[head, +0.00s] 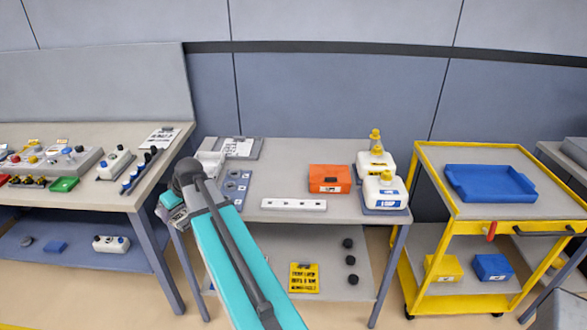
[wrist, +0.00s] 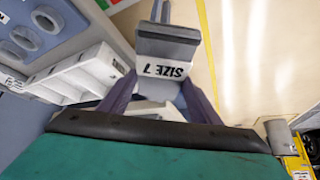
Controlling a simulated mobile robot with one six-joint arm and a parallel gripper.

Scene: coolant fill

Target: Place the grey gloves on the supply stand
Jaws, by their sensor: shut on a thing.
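The grey gloves (wrist: 166,48) are a flat grey bundle with a white "SIZE 7" label, seen upside down in the wrist view. My gripper (wrist: 162,92) is shut on them. In the head view my gripper (head: 172,204) is low at the left, by the gap between the left bench and the middle stand; the gloves there are small and partly hidden by my arm. The middle grey-topped stand (head: 275,180), which I take for the supply stand, is right of my gripper. It carries a white bin (head: 210,163) at its left end.
The stand also holds a grey holder with round slots (head: 235,185), a white strip (head: 293,204), an orange box (head: 329,178) and white yellow-capped bottles (head: 384,191). Its top centre has free room. The left bench (head: 125,195) is cluttered. A yellow cart (head: 450,208) with a blue tray (head: 500,183) stands right.

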